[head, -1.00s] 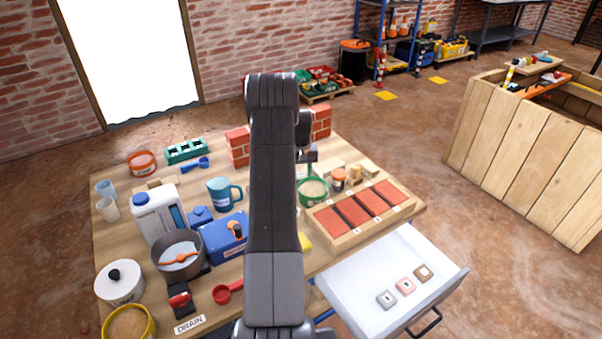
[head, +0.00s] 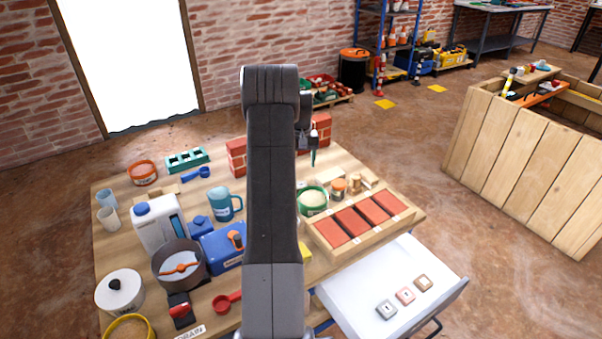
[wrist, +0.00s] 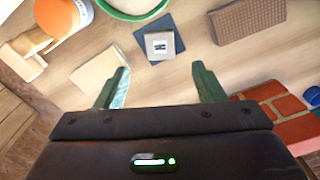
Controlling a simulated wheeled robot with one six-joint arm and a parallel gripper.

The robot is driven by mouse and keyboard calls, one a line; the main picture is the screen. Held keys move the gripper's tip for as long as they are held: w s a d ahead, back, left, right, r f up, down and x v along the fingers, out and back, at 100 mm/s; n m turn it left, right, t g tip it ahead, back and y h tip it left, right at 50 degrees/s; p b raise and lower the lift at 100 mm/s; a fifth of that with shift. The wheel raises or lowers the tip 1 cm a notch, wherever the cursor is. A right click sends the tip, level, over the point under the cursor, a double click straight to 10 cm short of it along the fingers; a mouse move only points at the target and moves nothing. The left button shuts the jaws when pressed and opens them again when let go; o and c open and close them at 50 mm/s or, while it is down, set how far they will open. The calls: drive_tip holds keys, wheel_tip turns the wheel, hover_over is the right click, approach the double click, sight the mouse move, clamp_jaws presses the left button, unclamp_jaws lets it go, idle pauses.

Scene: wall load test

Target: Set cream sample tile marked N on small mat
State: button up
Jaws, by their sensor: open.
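In the head view my gripper (head: 310,150) shows beside my arm, above the table's far part. The tile and mat are hidden there.
A brick block (wrist: 272,108) is close right of the fingers, with a brown textured block (wrist: 248,20) beyond. A wooden piece (wrist: 98,72) lies left. The head view shows an open drawer (head: 350,290) holding three tiles (head: 405,295), and a tray of red slabs (head: 350,222).

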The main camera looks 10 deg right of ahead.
wheel_tip(320, 180, up, 3)
drive_tip(key=shift+f, duration=0.1)
idle(1.4)
